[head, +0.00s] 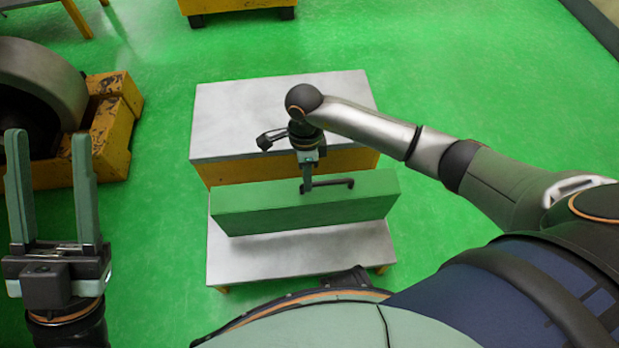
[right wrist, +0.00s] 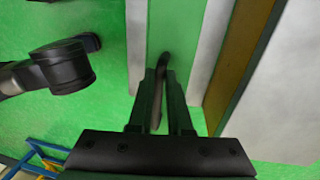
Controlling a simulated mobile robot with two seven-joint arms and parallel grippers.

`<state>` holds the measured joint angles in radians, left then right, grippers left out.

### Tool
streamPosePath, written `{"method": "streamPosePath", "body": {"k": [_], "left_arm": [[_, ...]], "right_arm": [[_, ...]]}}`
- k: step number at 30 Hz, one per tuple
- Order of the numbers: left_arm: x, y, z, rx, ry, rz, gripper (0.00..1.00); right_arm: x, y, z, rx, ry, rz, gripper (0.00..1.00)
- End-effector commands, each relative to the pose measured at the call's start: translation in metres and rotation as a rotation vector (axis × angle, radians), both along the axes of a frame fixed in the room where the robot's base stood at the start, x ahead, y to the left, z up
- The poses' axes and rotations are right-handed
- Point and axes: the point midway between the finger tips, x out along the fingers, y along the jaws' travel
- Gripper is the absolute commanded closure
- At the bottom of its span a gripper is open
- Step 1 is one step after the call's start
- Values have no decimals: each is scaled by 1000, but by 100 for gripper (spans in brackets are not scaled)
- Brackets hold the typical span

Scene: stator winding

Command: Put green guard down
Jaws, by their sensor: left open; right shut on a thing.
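The green guard (head: 300,208) is a long green block with a dark handle (head: 340,184) on its top. In the head view it is over the low grey-topped table nearest me (head: 300,255); I cannot tell whether it touches the top. My right gripper (head: 306,187) is shut on the handle from above. In the right wrist view the fingers (right wrist: 163,75) close around the dark handle, with the green guard (right wrist: 176,30) beneath. My left gripper (head: 50,150) is open and empty at the far left, away from the guard.
A taller grey-topped table with a yellow side (head: 240,110) stands just behind the guard. At the left, a large round grey part (head: 50,75) rests on a yellow stand (head: 115,130). The green floor to the right is clear.

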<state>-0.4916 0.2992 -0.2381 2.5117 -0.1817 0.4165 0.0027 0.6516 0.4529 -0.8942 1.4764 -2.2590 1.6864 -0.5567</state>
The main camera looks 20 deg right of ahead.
Motion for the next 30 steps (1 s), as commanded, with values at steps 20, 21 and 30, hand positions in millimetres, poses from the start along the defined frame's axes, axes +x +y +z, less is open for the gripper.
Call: {"method": "streamPosePath", "body": {"k": [20, 21, 30], "left_arm": [[1, -4, -18, 2, 18, -23, 50], [1, -4, -18, 2, 18, -23, 50], [1, -3, -16, -2, 16, -19, 50]], "right_arm": [[-7, 11, -22, 0, 3, 10, 53], [-7, 11, -22, 0, 3, 10, 53], [-6, 11, -19, 0, 2, 10, 53]]}}
